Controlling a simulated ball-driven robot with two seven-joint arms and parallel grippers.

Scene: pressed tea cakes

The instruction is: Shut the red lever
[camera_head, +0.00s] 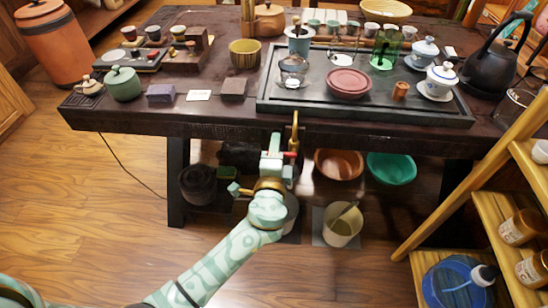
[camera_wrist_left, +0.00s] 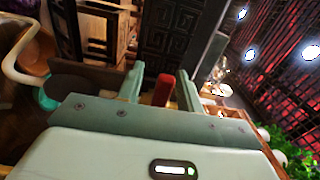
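The red lever (camera_head: 291,154) shows as a small red tip beside my left gripper, just below the table's front edge. A thin brass-coloured upright piece (camera_head: 295,128) rises just above it. My left gripper (camera_head: 280,158) reaches up from below. In the left wrist view, my left gripper (camera_wrist_left: 160,74) has its two fingers apart, with the red lever (camera_wrist_left: 162,90) standing upright between them. Gaps show on both sides of the lever, so the fingers do not look closed on it. The lever's lower end is hidden behind the gripper body. My right gripper is not in view.
The dark table (camera_head: 225,122) holds a tea tray (camera_head: 262,98) with a red-brown tea cake (camera_head: 348,82) and cups. Below stand an orange bowl (camera_head: 338,164), a green bowl (camera_head: 391,168) and a pale bucket (camera_head: 342,226). A wooden shelf (camera_head: 480,180) stands right. Floor at left is clear.

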